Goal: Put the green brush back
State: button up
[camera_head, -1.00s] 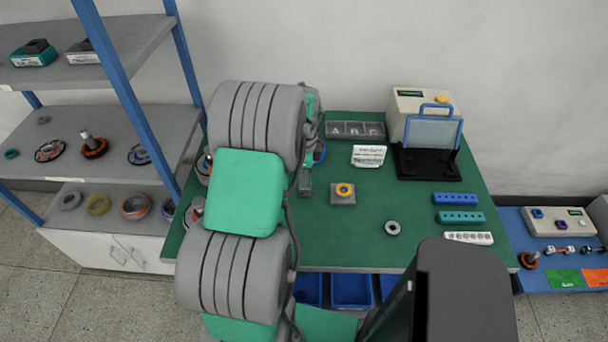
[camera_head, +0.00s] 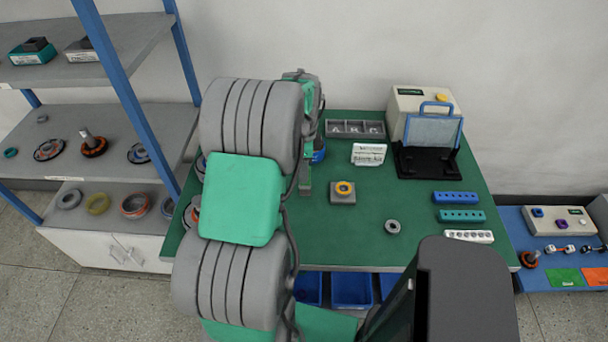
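I cannot make out the green brush for certain. A narrow green piece with a darker grey lower end (camera_head: 305,178) shows just right of my arm, over the left part of the green-topped table (camera_head: 420,205). I cannot tell whether it is the brush or part of my gripper. My arm's grey and green links cover the left side of the table and hide the gripper's fingertips. A blue object (camera_head: 319,154) shows partly beside my wrist, mostly hidden.
A grey compartment tray (camera_head: 355,129), a white sign (camera_head: 368,154), a yellow-ringed grey block (camera_head: 343,192) and a grey ring (camera_head: 392,227) stand on the table. A beige machine (camera_head: 403,103) and several hole blocks (camera_head: 460,217) are at right. Shelves (camera_head: 110,165) stand left.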

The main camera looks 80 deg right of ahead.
notch_tip(320, 180, up, 9)
jog(key=shift+b, duration=0.45)
jog(key=w+a+r+n+t+h, duration=0.1)
jog(key=w+a+r+n, duration=0.1)
jog(key=w+a+n, duration=0.75)
jog(key=w+a+r+n, duration=0.3)
jog(key=w+a+n, duration=0.3)
jog(key=w+a, duration=0.65)
jog(key=w+a+f+n+t, duration=0.1)
jog(key=a+n, duration=0.8)
jog(key=a, duration=0.3)
jog(key=w+a+f+n+t+y, duration=0.1)
jog(key=a+n, duration=0.8)
jog(key=a, duration=0.4)
jog(key=shift+a+t, duration=0.3)
jog(key=shift+t, duration=0.1)
